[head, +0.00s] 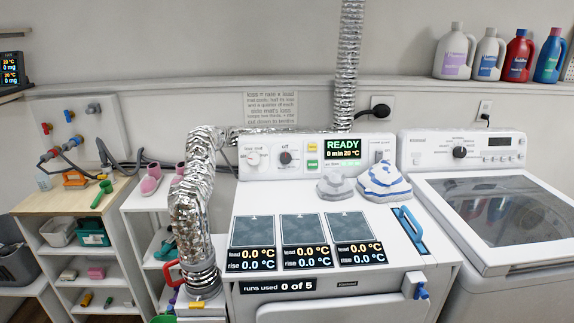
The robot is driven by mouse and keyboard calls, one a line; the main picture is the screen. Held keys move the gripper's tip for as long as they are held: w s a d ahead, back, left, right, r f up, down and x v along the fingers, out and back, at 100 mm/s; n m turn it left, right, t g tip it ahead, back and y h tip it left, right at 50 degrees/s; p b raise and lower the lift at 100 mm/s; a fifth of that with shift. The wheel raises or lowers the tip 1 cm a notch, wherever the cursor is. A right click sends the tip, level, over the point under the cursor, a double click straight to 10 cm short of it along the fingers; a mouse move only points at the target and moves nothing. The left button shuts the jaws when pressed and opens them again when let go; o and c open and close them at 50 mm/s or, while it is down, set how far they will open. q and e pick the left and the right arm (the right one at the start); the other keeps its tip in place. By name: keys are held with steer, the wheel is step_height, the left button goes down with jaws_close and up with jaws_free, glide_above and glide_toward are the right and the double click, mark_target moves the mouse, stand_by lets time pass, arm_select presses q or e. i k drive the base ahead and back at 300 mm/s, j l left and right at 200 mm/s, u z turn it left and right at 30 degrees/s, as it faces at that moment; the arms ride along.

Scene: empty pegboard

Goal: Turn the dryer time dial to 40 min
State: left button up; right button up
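The white dryer (300,207) stands in the middle of the head view with its control panel at the back. A pale dial (252,158) with a red mark is at the panel's left, and a black knob (285,158) is to its right. Their small labels are too blurred to read, so I cannot tell which sets the time or where each points. The green display (346,146) reads READY, 0 min, 20 °C. A green and a yellow button sit between the knob and the display. Neither of my grippers is in view.
A silver duct (192,205) rises at the dryer's left. Grey and blue-white cloth heaps (384,181) lie near the panel's right. Three dark pads (301,229) and a blue-handled tool (411,228) lie on top. A washer (495,205) stands right, shelves (75,235) left.

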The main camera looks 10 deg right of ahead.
mark_target(285, 157)
steer(key=i+j+z, duration=0.2)
steer(key=z, duration=0.15)
steer(key=i+j+z, duration=0.1)
steer(key=j+z, duration=0.2)
steer(key=i+j+z, duration=0.1)
steer(key=j+z, duration=0.25)
steer(key=i+j+z, duration=0.1)
steer(key=j+z, duration=0.2)
